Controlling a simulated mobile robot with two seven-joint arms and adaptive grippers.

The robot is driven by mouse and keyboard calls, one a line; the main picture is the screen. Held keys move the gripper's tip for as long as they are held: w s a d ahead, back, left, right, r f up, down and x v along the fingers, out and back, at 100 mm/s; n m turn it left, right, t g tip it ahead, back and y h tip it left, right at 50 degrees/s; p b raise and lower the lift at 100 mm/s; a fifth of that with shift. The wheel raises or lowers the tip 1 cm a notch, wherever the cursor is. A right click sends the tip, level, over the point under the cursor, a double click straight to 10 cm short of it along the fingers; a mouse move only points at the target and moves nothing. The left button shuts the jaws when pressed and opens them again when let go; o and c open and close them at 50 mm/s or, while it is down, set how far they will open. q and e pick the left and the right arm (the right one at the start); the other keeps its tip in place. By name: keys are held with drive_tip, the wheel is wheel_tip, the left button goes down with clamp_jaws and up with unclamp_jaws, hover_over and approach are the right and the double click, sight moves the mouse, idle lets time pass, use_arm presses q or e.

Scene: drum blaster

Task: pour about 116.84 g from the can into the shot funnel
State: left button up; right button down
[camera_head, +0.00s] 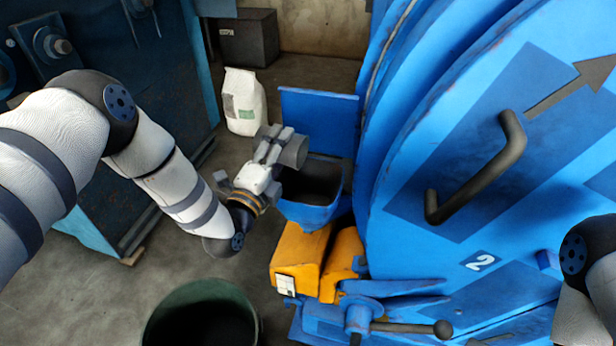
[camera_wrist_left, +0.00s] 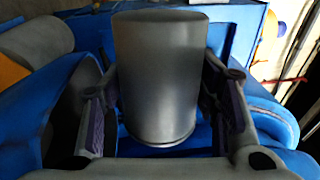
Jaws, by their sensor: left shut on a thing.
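The can (camera_wrist_left: 158,80) is a plain grey metal cylinder. In the left wrist view it stands between the two fingers of my left gripper (camera_wrist_left: 160,105), which is shut on it. In the head view the can (camera_head: 294,151) shows at the end of my left gripper (camera_head: 277,147), over the left rim of the blue shot funnel. The shot funnel (camera_head: 318,213) is an open box-like hopper with a dark inside and a raised back plate. Whether anything flows from the can cannot be seen. My right gripper is out of view; only part of my right arm shows at the right edge.
The large blue drum door (camera_head: 480,150) with a dark handle (camera_head: 480,170) stands close right of the funnel. A yellow housing (camera_head: 300,258) sits below it. A dark green bin (camera_head: 205,300) is at the front, and a white bag (camera_head: 244,100) stands behind on the floor.

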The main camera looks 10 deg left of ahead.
use_arm(q)
drive_tip(key=shift+r, duration=0.3)
drive_tip(key=shift+d+f, duration=0.1)
drive_tip(key=shift+f, duration=0.05)
drive_tip(key=shift+r+m, duration=0.25)
drive_tip(key=shift+m, duration=0.05)
drive_tip(key=shift+f, duration=0.15)
drive_tip(key=shift+d+f+m+p, duration=0.25)
drive_tip(key=shift+f+m+p, duration=0.05)
drive_tip(key=shift+m, duration=0.4)
idle(1.6)
